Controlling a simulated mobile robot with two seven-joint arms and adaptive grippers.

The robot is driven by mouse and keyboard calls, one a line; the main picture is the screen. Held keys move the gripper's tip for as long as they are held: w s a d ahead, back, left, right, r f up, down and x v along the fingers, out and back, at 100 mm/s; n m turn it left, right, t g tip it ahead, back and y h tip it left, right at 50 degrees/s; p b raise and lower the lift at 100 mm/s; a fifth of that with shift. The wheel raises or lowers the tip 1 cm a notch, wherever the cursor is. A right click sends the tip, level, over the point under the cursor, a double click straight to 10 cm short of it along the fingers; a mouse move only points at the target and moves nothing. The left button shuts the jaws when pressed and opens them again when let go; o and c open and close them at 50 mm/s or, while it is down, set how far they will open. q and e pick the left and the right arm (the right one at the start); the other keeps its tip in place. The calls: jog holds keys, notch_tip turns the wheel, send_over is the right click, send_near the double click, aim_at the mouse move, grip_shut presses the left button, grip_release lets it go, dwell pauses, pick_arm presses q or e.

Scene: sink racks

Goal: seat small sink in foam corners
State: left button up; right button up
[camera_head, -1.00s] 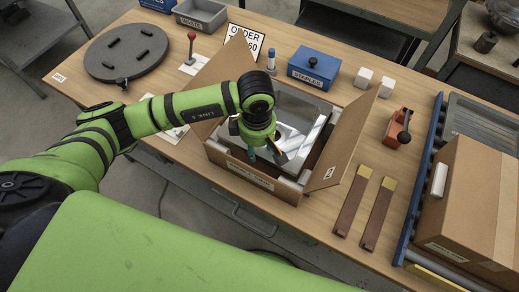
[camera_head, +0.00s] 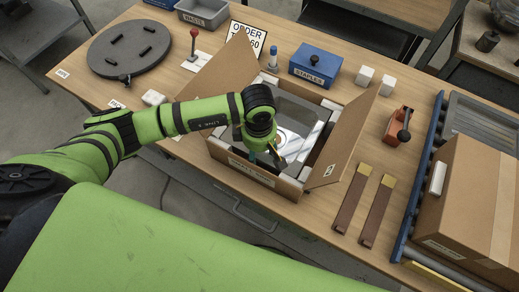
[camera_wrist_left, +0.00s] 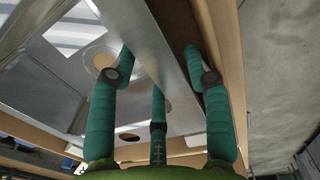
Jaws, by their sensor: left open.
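The small steel sink (camera_head: 318,136) lies inside an open cardboard box (camera_head: 248,170), with my arm covering part of it. Pale foam corners (camera_head: 304,173) show at the box's corners; the one behind my wrist is hidden. My left gripper (camera_head: 267,158) reaches down into the box at the sink's near side. In the left wrist view its teal fingers (camera_wrist_left: 160,50) are spread, with a long steel edge of the sink (camera_wrist_left: 158,62) running between them. I cannot tell whether they touch it. The sink's fully seated state cannot be judged. My right gripper is out of view.
The box flap (camera_head: 345,140) stands up on the right. A blue staples box (camera_head: 318,64), white blocks (camera_head: 365,76), an orange tool (camera_head: 397,127) and two brown strips (camera_head: 376,212) lie around it. A roller conveyor carries a closed carton (camera_head: 465,195) at right.

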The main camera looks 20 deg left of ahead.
pick_arm(q)
notch_tip(320, 180, up, 12)
jog(key=b, duration=0.3)
jog(key=shift+s+b, duration=0.15)
jog(key=shift+b, duration=0.2)
jog(key=shift+f, duration=0.15)
